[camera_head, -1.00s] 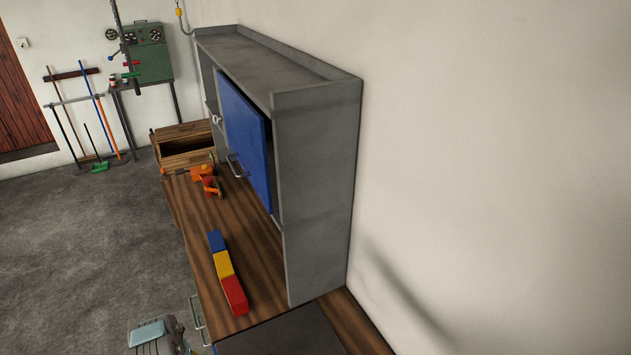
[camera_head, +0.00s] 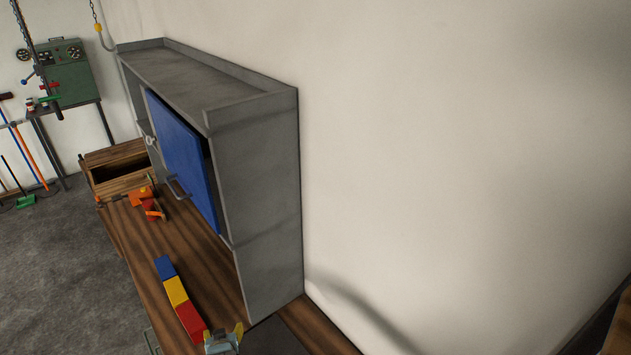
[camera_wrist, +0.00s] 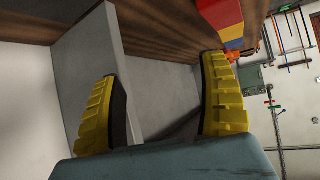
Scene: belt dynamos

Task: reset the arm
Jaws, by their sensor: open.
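My gripper (camera_wrist: 163,112) shows in the wrist view as two yellow ribbed fingers, spread apart with nothing between them. In the head view, part of my gripper (camera_head: 224,340) shows at the bottom edge, beside the near end of the workbench; its fingertips are hard to make out there. A row of blue (camera_head: 165,268), yellow (camera_head: 176,291) and red (camera_head: 190,322) blocks lies on the wooden workbench (camera_head: 150,245). The red block is nearest my gripper. Red and yellow blocks also show at the top of the wrist view.
A grey cabinet (camera_head: 262,190) with a blue door (camera_head: 183,160) stands on the bench against the wall. An orange and red tool (camera_head: 147,202) lies farther back, near a wooden box (camera_head: 118,172). A green machine (camera_head: 62,75) stands behind.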

